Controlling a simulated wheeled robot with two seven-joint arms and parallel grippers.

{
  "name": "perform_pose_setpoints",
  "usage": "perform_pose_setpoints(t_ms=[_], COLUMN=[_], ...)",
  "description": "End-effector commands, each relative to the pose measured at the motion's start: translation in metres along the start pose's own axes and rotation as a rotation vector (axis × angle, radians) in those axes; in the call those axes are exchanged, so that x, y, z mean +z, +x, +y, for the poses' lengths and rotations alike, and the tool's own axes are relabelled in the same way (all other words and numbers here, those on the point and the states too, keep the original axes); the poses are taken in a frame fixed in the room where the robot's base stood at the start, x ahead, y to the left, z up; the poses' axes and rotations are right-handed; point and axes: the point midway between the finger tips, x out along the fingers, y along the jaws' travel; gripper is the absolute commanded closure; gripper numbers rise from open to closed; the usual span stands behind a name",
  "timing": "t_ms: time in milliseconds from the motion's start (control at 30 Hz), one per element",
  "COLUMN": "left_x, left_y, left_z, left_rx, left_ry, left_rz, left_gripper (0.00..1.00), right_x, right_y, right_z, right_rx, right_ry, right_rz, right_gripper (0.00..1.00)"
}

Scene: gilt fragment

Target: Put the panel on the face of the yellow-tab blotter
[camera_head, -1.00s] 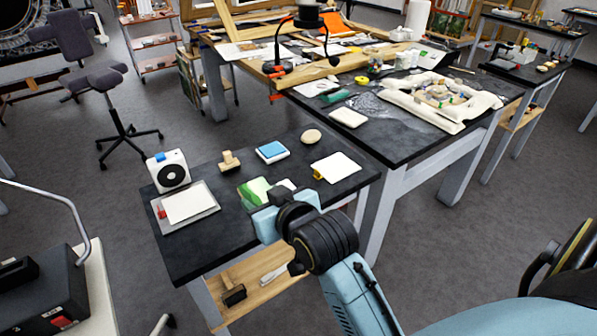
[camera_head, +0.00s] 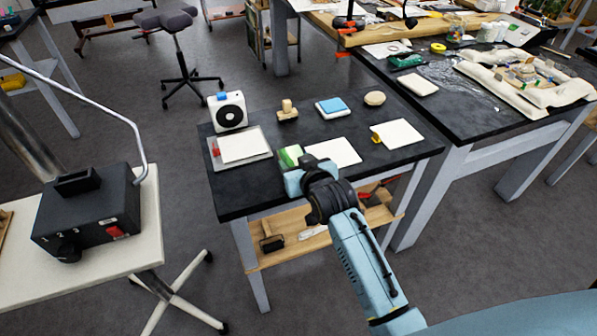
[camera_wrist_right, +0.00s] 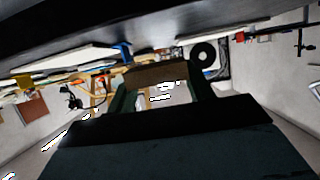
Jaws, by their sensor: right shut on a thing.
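The yellow-tab blotter (camera_head: 400,132) is a white sheet lying flat at the right end of the small dark table, with its yellow tab at its left edge. My right gripper (camera_head: 300,172) is over the table's front part, left of and nearer than that blotter. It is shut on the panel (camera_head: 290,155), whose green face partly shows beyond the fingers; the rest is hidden. In the right wrist view a brown edge (camera_wrist_right: 160,74), seemingly the panel's, sits between the fingers. The panel is apart from the yellow-tab blotter. My left gripper is not in view.
Another white sheet (camera_head: 335,152) lies between the gripper and the yellow-tab blotter. A red-tab sheet on a grey tray (camera_head: 264,156), a white device with a black disc (camera_head: 229,111), a wooden block (camera_head: 288,112), a blue-topped pad (camera_head: 333,107) and a round disc (camera_head: 375,98) stand around.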

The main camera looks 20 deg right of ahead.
Motion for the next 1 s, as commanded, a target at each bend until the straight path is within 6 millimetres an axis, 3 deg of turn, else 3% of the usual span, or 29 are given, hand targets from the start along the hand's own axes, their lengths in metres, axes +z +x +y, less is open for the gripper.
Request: perform_pose_setpoints(t_ms=[200, 567, 600, 767, 1000], left_x=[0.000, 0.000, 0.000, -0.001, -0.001], left_y=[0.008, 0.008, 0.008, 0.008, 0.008], left_z=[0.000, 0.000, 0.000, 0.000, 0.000], left_rx=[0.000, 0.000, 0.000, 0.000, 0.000], left_ry=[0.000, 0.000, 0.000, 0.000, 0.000], left_rz=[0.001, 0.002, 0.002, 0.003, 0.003], left_gripper=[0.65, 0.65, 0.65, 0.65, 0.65], right_x=[0.029, 0.032, 0.032, 0.032, 0.032], right_y=[0.011, 0.013, 0.013, 0.013, 0.013], right_z=[0.000, 0.000, 0.000, 0.000, 0.000], right_rx=[0.001, 0.000, 0.000, 0.000, 0.000], right_ry=[0.000, 0.000, 0.001, 0.000, 0.000], right_rz=[-0.003, 0.000, -0.001, -0.001, -0.001], right_gripper=[0.70, 0.70, 0.47, 0.26, 0.26])
